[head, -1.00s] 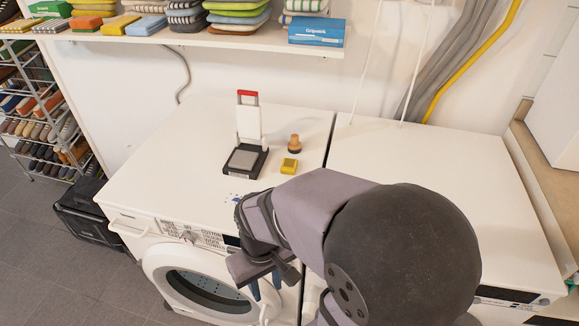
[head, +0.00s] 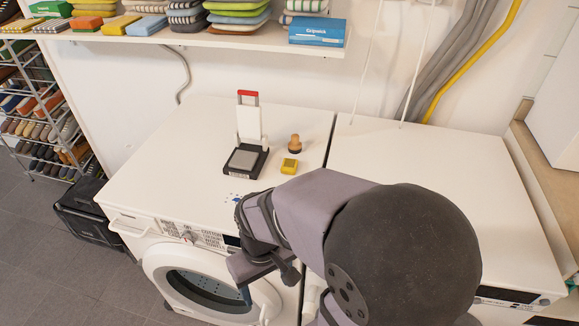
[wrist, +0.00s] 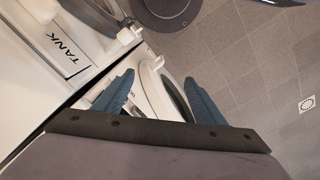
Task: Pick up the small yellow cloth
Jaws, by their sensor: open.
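A small yellow item (head: 290,166) with a dark mark lies on top of the left washing machine, right of a black stand; I cannot tell whether it is cloth. A flat folded yellow cloth (head: 119,26) lies on the wall shelf, among other folded cloths. My gripper (wrist: 160,80) is open and empty in the wrist view, its two blue fingers well apart in front of the washer door. In the head view it hangs low before the washer front, partly hidden by my arm, away from both yellow things.
The black stand (head: 245,160) with an upright white panel and red top is on the left washer (head: 150,170). A small brown knob-like object (head: 295,143) stands behind the yellow item. A blue box (head: 317,32) is on the shelf (head: 230,42). The right machine's top (head: 440,160) is largely clear.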

